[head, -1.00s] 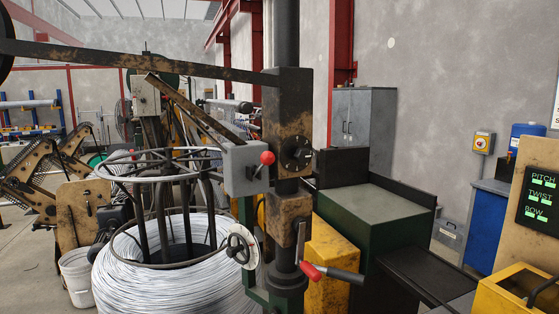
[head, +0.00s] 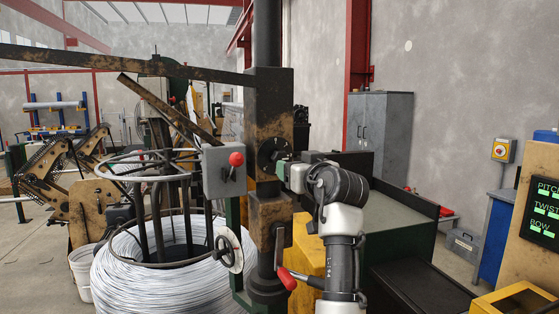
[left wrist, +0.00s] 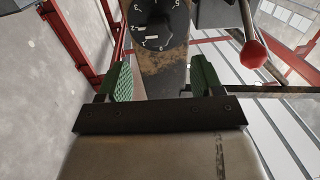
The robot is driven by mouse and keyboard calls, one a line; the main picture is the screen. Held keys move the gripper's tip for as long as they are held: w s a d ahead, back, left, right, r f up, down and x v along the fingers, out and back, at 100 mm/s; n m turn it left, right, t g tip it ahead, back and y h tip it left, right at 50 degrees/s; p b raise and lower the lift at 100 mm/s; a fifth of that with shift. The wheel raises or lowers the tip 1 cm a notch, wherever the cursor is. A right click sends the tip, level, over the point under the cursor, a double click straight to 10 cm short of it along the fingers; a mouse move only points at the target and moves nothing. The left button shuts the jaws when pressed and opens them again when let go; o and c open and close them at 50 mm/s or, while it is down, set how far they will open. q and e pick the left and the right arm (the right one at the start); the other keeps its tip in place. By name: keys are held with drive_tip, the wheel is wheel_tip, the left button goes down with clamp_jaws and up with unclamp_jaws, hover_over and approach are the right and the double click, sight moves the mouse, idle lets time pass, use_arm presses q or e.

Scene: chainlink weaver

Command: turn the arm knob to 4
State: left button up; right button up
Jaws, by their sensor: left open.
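The arm knob (head: 272,153) is a round black dial with white marks on the dark, rust-worn block of the upright column. In the left wrist view the knob (left wrist: 158,22) is at top centre, with markings around it; I cannot read its setting surely. My left gripper (head: 284,170) is just right of the knob in the head view, partly hidden by its own wrist. In the left wrist view its green-padded fingers (left wrist: 162,78) are apart and empty, pointing at the column, with the knob beyond the tips. My right gripper is not in view.
A red-handled crank (head: 287,278) is below. A wire coil (head: 160,275) stands left.

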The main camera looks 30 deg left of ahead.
use_arm(q)
drive_tip(key=p+x, duration=0.4)
drive_tip(key=x, duration=0.5)
drive_tip(key=shift+w+a, duration=0.2)
drive_tip(key=shift+w, duration=0.05)
drive_tip(key=shift+w+a+f, duration=0.1)
drive_tip(key=shift+w+a, duration=0.2)
drive_tip(key=shift+a, duration=0.05)
drive_tip(key=c, duration=0.9)
